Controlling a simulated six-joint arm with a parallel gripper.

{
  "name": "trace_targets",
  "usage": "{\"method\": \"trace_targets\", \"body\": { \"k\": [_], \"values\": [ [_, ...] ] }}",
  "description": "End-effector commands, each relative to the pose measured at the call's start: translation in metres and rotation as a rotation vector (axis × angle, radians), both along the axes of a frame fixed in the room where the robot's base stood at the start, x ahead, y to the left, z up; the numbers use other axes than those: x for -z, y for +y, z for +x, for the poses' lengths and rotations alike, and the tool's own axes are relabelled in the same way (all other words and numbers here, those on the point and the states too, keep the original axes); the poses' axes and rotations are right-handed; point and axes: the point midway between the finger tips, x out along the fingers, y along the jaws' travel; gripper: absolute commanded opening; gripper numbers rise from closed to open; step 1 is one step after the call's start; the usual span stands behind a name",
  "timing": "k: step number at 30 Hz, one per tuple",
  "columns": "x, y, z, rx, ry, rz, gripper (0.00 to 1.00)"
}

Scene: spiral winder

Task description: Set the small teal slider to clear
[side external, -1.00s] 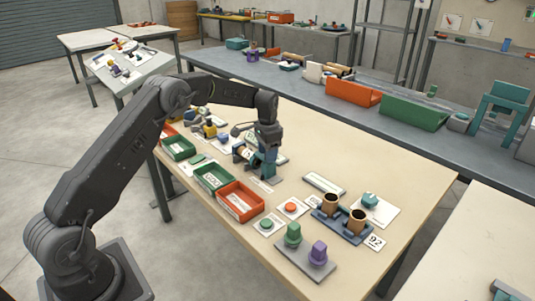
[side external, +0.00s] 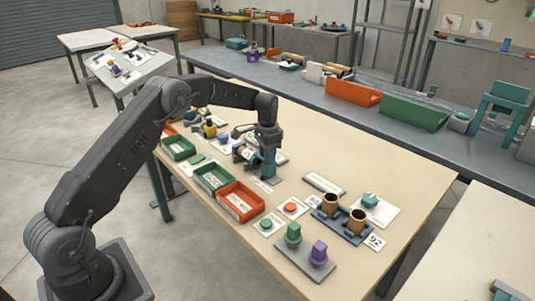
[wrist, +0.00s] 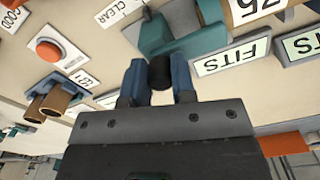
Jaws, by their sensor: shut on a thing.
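My gripper (wrist: 158,82) has its two blue fingers closed on a dark round knob (wrist: 161,72), one finger on each side. The teal slider (wrist: 178,40) lies just beyond the knob in the wrist view; the fingers and knob hide part of it. A white CLEAR label (wrist: 116,11) is up and left of the teal part, near a thin dark rod end. In the side view my gripper (side external: 267,160) is low over the middle of the table, and the slider is largely hidden by it.
FITS plates (wrist: 232,56) sit right of the slider in the wrist view. An orange button (wrist: 50,50) and brown cups (wrist: 48,105) are at left. In the side view an orange tray (side external: 241,202) and green tray (side external: 214,177) stand in front; bare table (side external: 370,150) lies to the right.

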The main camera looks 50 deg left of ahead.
Motion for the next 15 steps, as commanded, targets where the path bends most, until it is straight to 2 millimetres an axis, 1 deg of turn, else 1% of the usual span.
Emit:
{"method": "trace_targets", "body": {
  "k": [6,8,12,15],
  "values": [
    [-0.001,-0.003,0.0,0.001,0.0,0.0,0.0],
    [0.0,-0.009,0.0,0.001,0.001,0.0,0.0],
    [0.0,-0.029,0.0,0.002,0.001,0.0,0.0],
    [0.0,-0.034,0.0,0.0,0.002,0.001,0.0]
  ]
}}
